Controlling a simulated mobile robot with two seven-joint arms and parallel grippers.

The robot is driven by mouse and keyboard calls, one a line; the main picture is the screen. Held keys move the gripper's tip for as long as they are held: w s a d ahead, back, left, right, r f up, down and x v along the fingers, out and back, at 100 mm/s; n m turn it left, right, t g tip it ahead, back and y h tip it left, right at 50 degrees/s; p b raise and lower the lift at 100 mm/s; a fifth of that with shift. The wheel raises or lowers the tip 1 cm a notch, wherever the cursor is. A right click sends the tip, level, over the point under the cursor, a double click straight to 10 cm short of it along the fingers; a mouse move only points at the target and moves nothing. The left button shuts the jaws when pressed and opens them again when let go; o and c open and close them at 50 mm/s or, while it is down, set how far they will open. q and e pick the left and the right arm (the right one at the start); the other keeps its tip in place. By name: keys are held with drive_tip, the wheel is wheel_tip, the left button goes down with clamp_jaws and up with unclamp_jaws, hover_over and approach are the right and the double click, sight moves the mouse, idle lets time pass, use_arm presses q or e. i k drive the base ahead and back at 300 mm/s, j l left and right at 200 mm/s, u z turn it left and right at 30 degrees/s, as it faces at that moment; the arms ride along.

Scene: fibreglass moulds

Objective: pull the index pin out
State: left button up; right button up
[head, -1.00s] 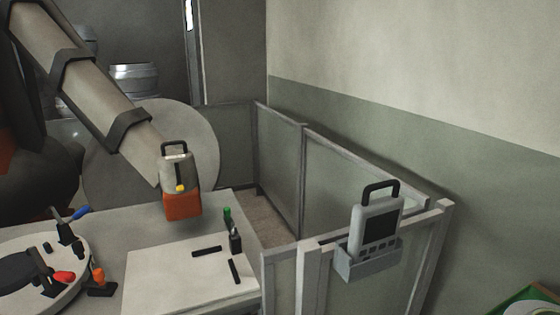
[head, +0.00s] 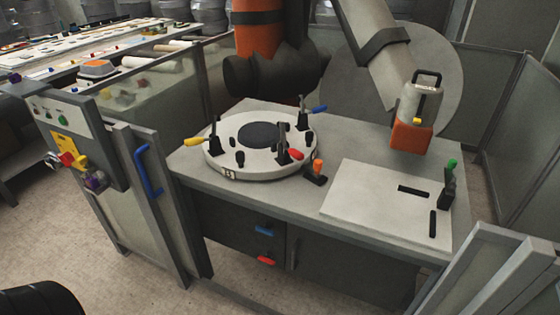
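A round white turntable (head: 222,159) with a dark centre sits on the left half of the grey workbench. A black bracket with an upright orange knob (head: 318,165) stands at the turntable's right edge; it looks like the index pin. The knob is upright, and whether its pin sits in the disc is too small to tell. Black clamps on the disc carry a yellow handle (head: 195,142), a red handle (head: 296,154) and a blue handle (head: 319,108). Neither of my grippers is in view.
A machine arm with an orange-and-grey head (head: 412,137) hangs over the bench's right. Below it, a white plate (head: 350,190) holds black bars and a green-topped clamp (head: 449,178). A control post (head: 75,140) and a blue-handled gate (head: 148,172) stand left. Open floor lies in front.

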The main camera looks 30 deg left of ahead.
sight(317, 163)
drive_tip(key=u, duration=0.7)
